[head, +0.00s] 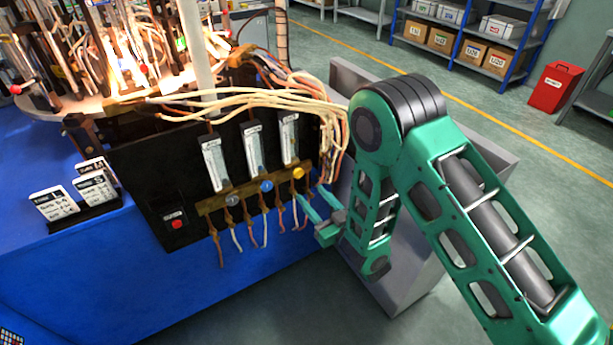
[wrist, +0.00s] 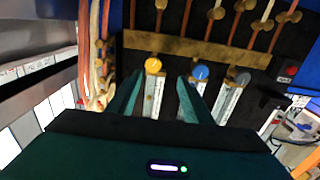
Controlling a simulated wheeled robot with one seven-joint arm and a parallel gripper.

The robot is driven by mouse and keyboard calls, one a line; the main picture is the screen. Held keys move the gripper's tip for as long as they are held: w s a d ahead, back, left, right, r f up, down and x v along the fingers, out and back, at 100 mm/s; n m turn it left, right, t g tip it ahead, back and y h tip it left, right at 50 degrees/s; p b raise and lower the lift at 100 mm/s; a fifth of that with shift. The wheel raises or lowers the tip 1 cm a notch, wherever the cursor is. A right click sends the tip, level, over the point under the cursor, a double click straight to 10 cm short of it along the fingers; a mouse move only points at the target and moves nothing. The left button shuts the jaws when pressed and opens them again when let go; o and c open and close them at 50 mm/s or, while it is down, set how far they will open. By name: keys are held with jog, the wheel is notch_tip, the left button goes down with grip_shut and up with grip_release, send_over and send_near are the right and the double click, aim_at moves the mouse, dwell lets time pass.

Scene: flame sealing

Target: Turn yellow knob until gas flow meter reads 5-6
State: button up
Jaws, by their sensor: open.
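The yellow knob (head: 298,173) is the rightmost of three knobs on a brass bar below the flow meters in the head view. In the wrist view the yellow knob (wrist: 153,65) lies ahead of my fingers, nearer the left one. The gas flow meter (head: 290,138) above it is a clear upright tube on a white scale; its reading is too small to tell. My gripper (head: 304,207) is open and empty, with its fingers just below and right of the yellow knob. In the wrist view my gripper (wrist: 160,92) shows two spread teal fingers, apart from the knob.
A blue knob (head: 266,186) and a grey knob (head: 232,200) sit left of the yellow one. Cables (head: 270,98) loop over the black panel and hang beside it. A red button (head: 177,224) is at lower left. A grey cabinet (head: 425,262) stands behind my arm.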

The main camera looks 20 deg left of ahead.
aim_at(300, 175)
jog(key=x, duration=0.6)
jog(key=w+d+x, duration=0.1)
jog(key=x, duration=0.1)
jog(key=shift+w+a, duration=0.3)
jog(key=shift+w, duration=0.05)
jog(key=c, duration=1.1)
jog(key=shift+o, duration=0.2)
